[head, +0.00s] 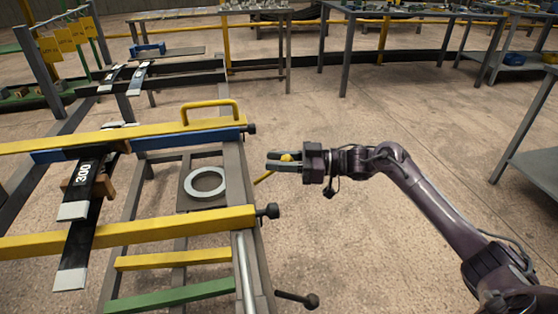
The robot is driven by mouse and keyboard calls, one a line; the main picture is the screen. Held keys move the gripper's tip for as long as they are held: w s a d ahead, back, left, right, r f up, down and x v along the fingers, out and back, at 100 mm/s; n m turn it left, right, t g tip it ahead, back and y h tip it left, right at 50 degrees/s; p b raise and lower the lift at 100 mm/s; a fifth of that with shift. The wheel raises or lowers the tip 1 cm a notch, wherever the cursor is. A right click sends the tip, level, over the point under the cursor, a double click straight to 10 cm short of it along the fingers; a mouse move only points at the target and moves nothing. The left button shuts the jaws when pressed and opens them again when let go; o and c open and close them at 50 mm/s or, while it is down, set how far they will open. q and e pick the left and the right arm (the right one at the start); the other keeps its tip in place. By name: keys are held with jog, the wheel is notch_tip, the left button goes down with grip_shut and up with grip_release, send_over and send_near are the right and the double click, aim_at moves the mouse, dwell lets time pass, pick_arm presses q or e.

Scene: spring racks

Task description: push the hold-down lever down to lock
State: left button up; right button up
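The fingers cover part of the rod. My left gripper is not in view.
A grey ring (205,182) lies on a plate in the rack. A black-knobbed handle (300,297) sticks out at the rack's lower right. A yellow loop handle (211,108) stands on the far bar. Tables (410,14) stand behind; floor is clear around my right arm.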

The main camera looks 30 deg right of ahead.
grip_shut()
